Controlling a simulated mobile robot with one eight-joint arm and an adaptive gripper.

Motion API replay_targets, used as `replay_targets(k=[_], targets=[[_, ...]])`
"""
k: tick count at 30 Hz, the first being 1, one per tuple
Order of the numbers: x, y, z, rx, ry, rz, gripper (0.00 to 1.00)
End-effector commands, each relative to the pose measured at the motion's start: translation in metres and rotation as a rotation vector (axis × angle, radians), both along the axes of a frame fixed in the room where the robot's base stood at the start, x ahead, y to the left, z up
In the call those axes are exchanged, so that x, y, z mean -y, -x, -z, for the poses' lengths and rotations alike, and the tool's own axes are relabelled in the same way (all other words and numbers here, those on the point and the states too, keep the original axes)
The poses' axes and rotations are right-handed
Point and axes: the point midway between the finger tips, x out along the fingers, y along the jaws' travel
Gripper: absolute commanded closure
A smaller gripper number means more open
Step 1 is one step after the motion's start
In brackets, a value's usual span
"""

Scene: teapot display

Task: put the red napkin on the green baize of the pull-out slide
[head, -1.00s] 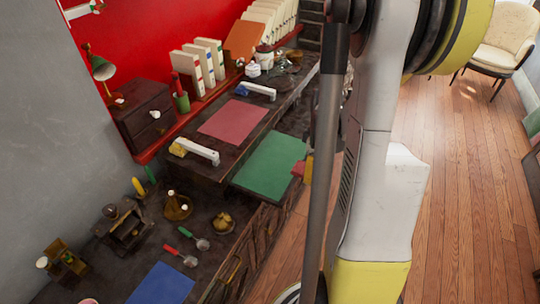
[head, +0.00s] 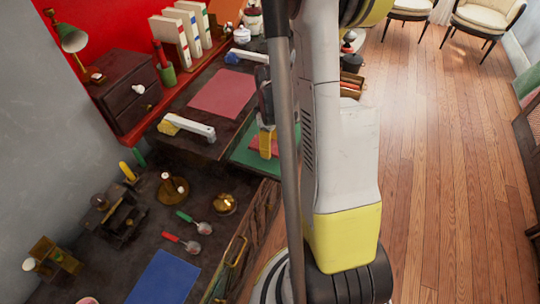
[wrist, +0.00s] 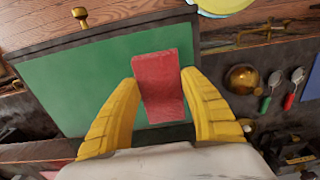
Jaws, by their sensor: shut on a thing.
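The red napkin (wrist: 160,88) is a small folded red piece between the yellow fingers of my gripper (wrist: 160,80) in the wrist view. My gripper is shut on it. The green baize (wrist: 85,92) of the pull-out slide lies behind the napkin in that view, with a dark frame around it. In the head view the napkin (head: 256,144) and my gripper (head: 266,146) show over the green baize (head: 243,156), partly hidden by my arm. I cannot tell whether the napkin touches the baize.
A pink-red mat (head: 224,92) lies on the raised desk top, with white-handled brushes (head: 190,127) near it. Red and green-handled spoons (head: 182,242), a brass pot (head: 224,203) and a blue mat (head: 163,278) are on the lower dark surface. Wooden floor is open at right.

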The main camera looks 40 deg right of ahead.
Motion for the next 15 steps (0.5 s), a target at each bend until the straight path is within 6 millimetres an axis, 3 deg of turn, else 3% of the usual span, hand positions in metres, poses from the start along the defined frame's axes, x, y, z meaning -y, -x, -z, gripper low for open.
replay_targets(k=[9,15], targets=[[-0.001,-0.001,0.040,0.000,0.000,0.000,0.77],[-0.001,-0.001,0.041,0.000,0.000,0.000,0.77]])
